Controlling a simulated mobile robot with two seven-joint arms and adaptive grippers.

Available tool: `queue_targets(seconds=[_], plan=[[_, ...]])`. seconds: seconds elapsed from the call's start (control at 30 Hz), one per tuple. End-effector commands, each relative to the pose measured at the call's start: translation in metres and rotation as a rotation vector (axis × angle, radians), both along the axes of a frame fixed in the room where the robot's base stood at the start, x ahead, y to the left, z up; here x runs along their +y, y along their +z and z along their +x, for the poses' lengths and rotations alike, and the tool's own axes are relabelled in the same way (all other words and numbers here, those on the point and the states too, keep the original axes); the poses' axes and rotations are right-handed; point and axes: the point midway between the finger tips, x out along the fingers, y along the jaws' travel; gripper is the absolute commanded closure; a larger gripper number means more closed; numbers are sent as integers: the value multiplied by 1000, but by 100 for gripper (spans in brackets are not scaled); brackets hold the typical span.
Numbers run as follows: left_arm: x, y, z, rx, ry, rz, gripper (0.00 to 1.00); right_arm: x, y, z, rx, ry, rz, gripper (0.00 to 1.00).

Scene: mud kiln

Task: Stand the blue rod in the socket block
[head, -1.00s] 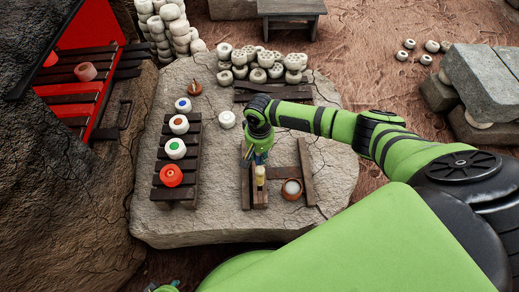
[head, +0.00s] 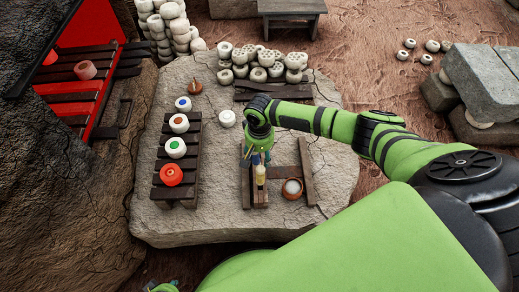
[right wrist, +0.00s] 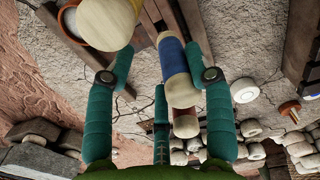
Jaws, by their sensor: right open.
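My right gripper (head: 260,157) points down over the wooden fixture in the head view. In the right wrist view its teal fingers (right wrist: 165,85) are open. A pale yellow rod (head: 260,174) stands upright at the wooden block (head: 260,198), just in front of my gripper in the head view. The gripper hides part of the fixture. A teal fragment at the bottom edge seems to be my left gripper (head: 165,287).
A bowl with white contents (head: 292,188) sits right of the block, near a wooden rail (head: 306,172). A dark slatted rack (head: 160,183) with several coloured-top pots stands left. Pale pots (head: 262,68) are piled behind. Bare stone lies between rack and fixture.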

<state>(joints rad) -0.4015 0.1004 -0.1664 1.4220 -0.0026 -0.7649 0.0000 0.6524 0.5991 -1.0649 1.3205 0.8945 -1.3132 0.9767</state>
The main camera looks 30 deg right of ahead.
Motion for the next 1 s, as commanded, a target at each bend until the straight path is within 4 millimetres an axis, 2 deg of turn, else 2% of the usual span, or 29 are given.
queue_targets(seconds=[0.17, 0.5, 0.67, 1.0], plan=[[-1, -1, -2, 4, 0, -3, 60, 0, 17, 1, -3, 1, 2, 47], [-2, -1, -2, 4, 0, -3, 60, 0, 67, 1, -3, 0, 2, 47], [-2, -1, -2, 4, 0, -3, 60, -1, 78, 1, -1, -1, 1, 47], [-2, 4, -2, 4, 0, -3, 60, -1, 84, 1, -1, -1, 1, 47]])
